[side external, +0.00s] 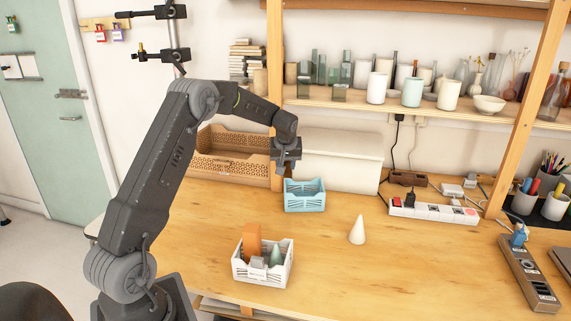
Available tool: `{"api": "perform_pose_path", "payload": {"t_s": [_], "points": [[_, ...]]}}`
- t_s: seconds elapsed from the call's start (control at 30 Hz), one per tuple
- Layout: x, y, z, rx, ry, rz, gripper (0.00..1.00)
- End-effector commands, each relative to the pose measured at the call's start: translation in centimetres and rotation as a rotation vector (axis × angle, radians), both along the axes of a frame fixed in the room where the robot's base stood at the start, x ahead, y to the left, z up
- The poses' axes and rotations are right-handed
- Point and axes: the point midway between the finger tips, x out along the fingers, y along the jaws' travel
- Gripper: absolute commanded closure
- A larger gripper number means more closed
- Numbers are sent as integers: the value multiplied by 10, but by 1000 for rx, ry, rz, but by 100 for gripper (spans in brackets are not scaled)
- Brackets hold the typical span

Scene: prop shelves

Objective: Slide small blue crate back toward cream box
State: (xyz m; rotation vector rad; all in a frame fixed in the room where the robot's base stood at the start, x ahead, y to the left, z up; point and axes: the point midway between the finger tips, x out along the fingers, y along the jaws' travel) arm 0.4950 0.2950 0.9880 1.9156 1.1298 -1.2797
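A small light-blue crate (305,204) stands upright on the wooden table near the middle of the side external view. A long cream box (345,165) lies behind it against the wall, its left end partly hidden by my arm. My gripper (288,172) points down at the back left of the blue crate, level with its rim. The fingers are small and dark and partly hidden, so I cannot tell whether they are open or shut, or whether they touch the crate.
A white crate (263,282) with an orange block, a grey piece and a green cone stands in front. A white cone (357,231) stands right of the blue crate. A tan perforated basket (228,166) is behind my arm. A power strip (432,211) lies to the right.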

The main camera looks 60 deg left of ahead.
Motion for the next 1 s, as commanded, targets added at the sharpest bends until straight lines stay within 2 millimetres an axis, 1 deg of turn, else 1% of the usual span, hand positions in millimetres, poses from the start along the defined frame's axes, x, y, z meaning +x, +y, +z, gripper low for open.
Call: {"api": "perform_pose_path", "payload": {"t_s": [0.23,0.37,0.47,0.8,1.0], "points": [[0,1,-3,1,2,-3,64],[2,5,-14,1,4,-4,64],[5,10,-29,1,5,-3,64],[17,31,-88,1,4,-4,64],[23,41,-114,2,2,-4,64]]}}
